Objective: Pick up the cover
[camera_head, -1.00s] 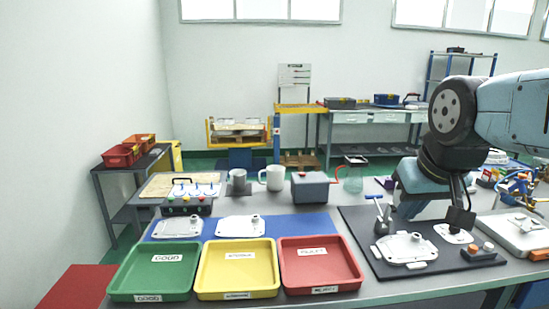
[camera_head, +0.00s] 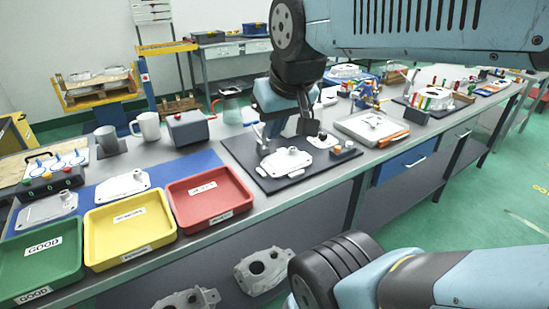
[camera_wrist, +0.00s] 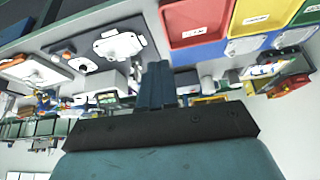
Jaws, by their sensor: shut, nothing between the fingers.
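I see several pale aluminium cover-like castings and cannot tell which one is the cover. On the black mat (camera_head: 240,146) lies a white casting with a raised boss (camera_head: 285,162), and a smaller flat white plate (camera_head: 323,141) lies at its right. Two more castings lie on the blue mat: one with a boss (camera_head: 122,187) and a flatter one (camera_head: 46,211). My gripper (camera_head: 311,128) is above the black mat near the small plate, apparently not holding anything. In the wrist view its fingers (camera_wrist: 157,84) are shut together and empty; the black-mat casting (camera_wrist: 118,45) shows beyond them.
Green (camera_head: 78,262), yellow (camera_head: 88,240) and red (camera_head: 180,222) trays line the bench's front edge. A grey box (camera_head: 188,128) and mugs (camera_head: 148,126) stand behind. Right of the mat is a pale fixture (camera_head: 371,127). Rough castings (camera_head: 264,270) lie below the bench front.

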